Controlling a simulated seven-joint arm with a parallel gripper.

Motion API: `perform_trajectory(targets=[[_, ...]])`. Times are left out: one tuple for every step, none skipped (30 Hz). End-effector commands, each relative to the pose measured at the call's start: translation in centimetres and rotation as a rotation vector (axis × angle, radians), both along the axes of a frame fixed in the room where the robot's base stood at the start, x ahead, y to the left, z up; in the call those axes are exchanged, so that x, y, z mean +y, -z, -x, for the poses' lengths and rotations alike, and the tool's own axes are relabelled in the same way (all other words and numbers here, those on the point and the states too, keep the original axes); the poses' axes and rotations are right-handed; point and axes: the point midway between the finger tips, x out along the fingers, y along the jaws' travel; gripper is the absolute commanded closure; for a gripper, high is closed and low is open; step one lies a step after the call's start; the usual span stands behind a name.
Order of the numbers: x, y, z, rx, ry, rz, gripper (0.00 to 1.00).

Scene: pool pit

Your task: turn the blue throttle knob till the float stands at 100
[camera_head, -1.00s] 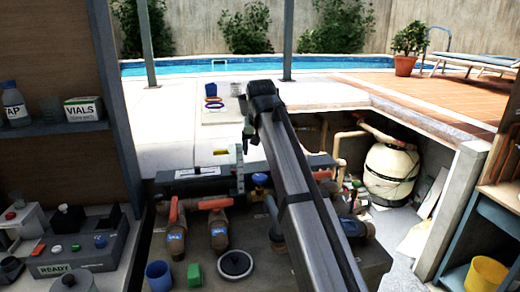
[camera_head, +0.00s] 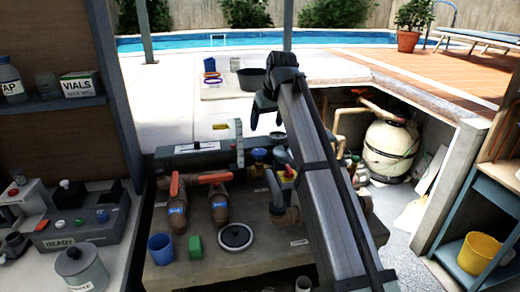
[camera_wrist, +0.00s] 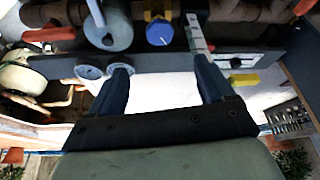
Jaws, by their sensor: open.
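The blue throttle knob (camera_head: 258,154) sits on a yellow body behind the brown pipes, just left of my arm. In the wrist view the knob (camera_wrist: 159,33) shows face-on with a white line on it. A pale upright flow gauge with scale marks (camera_head: 239,143) stands left of the knob; it also shows in the wrist view (camera_wrist: 195,33). The float and its reading are too small to make out. My gripper (camera_wrist: 160,66) is open and empty, its two dark blue fingers apart and short of the knob in the picture. In the head view the gripper (camera_head: 262,110) hangs above the knob.
Brown valves with orange handles (camera_head: 174,187) stand left of my arm. A grey bar (camera_head: 190,147) runs behind them. A blue cup (camera_head: 160,247), a green block (camera_head: 196,245) and a round white-rimmed lid (camera_head: 235,237) lie in front. A dark bowl (camera_head: 251,79) stands on the deck.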

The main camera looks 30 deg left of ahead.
Motion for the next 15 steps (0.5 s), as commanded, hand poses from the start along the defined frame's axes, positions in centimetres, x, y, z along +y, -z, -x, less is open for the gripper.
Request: perform_trajectory(targets=[[0.1, 0.1, 0.0, -0.003, -0.008, 0.002, 0.19], [0.1, 0.2, -0.1, -0.004, -0.012, 0.003, 0.19], [0.2, 0.5, -0.1, -0.005, -0.015, 0.003, 0.19], [0.2, 0.7, -0.1, -0.005, -0.016, 0.004, 0.19], [0.3, 1.0, -0.2, -0.006, -0.014, 0.004, 0.19], [0.5, 1.4, -0.3, -0.006, -0.014, 0.004, 0.19], [0.6, 1.8, -0.4, -0.004, -0.014, 0.004, 0.19], [0.7, 2.2, -0.5, -0.004, -0.014, 0.005, 0.19], [0.9, 2.9, -0.6, -0.004, -0.014, 0.005, 0.19], [1.1, 3.3, -0.7, -0.004, -0.014, 0.005, 0.19], [1.3, 3.8, -0.8, -0.004, -0.013, 0.004, 0.19], [1.5, 4.5, -1.0, -0.003, -0.013, 0.005, 0.19], [1.7, 5.0, -1.1, -0.003, -0.013, 0.005, 0.19], [1.9, 5.5, -1.2, -0.003, -0.013, 0.005, 0.19], [2.1, 6.1, -1.3, -0.003, -0.013, 0.005, 0.19]])
